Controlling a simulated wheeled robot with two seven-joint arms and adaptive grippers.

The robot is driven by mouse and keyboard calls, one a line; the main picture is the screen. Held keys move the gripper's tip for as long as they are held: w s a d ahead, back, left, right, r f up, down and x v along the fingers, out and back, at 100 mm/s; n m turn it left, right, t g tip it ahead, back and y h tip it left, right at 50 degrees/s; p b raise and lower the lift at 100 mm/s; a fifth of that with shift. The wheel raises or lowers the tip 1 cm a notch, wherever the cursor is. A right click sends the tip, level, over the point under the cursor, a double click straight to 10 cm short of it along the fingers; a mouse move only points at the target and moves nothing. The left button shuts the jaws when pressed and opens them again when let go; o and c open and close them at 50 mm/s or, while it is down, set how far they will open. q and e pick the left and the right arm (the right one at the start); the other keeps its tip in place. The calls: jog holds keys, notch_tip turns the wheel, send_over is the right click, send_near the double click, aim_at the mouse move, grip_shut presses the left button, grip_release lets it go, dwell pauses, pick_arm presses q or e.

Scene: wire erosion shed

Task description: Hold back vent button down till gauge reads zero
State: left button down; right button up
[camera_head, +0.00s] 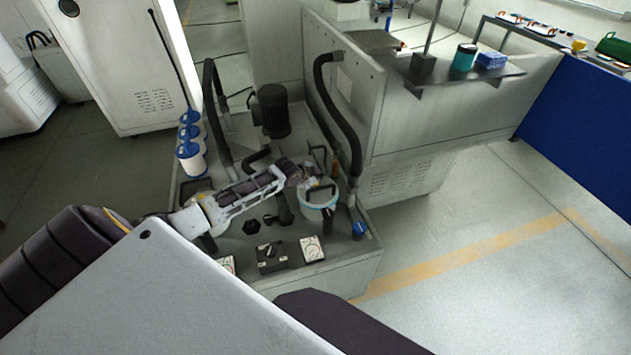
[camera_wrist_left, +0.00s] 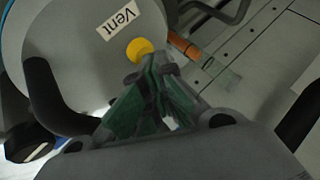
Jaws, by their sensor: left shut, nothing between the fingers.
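In the head view my left gripper (camera_head: 304,178) is over the canister (camera_head: 318,207) on the machine's deck. White dial plates, one at the front right (camera_head: 311,249) and one at the front left (camera_head: 228,264), show too small to read. My right gripper is out of view.
Black hoses (camera_head: 345,110) arch behind and beside the canister. A black motor (camera_head: 271,110) stands behind it, and blue-capped filters (camera_head: 190,145) stand at left. A black box (camera_head: 271,257) sits between the dial plates. The floor at right is clear.

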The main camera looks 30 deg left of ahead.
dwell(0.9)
pick_arm(q)
jog(key=shift+r+p, duration=0.9)
jog(key=shift+p, duration=0.15)
notch_tip(320, 180, up, 5)
jog(key=p, duration=0.5)
dwell(0.6)
